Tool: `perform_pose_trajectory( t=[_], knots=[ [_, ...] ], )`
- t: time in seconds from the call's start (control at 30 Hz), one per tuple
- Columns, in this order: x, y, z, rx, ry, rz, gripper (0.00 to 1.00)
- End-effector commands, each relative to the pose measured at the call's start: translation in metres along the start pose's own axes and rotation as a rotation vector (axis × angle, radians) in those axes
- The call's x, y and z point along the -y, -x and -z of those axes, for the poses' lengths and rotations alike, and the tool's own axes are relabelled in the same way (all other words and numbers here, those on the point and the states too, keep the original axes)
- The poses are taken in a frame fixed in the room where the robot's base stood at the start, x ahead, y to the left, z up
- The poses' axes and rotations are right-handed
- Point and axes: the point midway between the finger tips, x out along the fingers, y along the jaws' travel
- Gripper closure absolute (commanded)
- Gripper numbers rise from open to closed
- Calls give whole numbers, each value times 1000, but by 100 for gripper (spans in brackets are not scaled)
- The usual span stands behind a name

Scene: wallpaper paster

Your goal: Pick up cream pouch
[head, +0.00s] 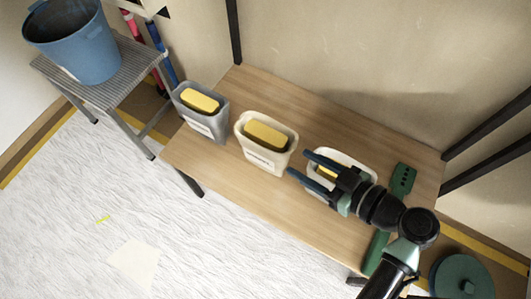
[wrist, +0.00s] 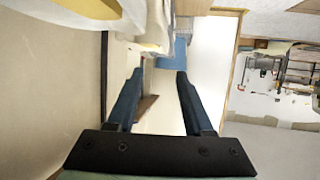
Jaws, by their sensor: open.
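The cream pouch (head: 265,158) stands upright on the wooden table, between a grey pouch and a white pouch. A yellow block (head: 266,135) shows in its open top, and a label is on its front. My gripper (head: 301,162) is open and empty, with its fingers pointing left toward the cream pouch. The fingertips look just right of it in the head view; contact cannot be told. In the wrist view, the open fingers (wrist: 156,78) have nothing between them, and a cream shape (wrist: 156,22), probably the cream pouch, is beyond them near the top.
The white pouch (head: 361,164) is partly hidden behind my gripper. The grey pouch (head: 206,124) stands at the table's left end. A green tool (head: 402,181) lies at the right. A blue bucket (head: 75,48) stands on a grey step stool. The table's front strip (head: 235,185) is clear.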

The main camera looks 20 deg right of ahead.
Motion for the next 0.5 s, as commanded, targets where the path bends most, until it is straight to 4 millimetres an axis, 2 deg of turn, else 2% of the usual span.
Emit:
perform_pose_trajectory(
  t=[0.03,0.17,0.5],
  knots=[
    [4,1,-13,-14,-4,7,48],
    [10,-6,-18,-31,-1,19,48],
    [10,-64,-14,-30,0,20,48]
  ],
)
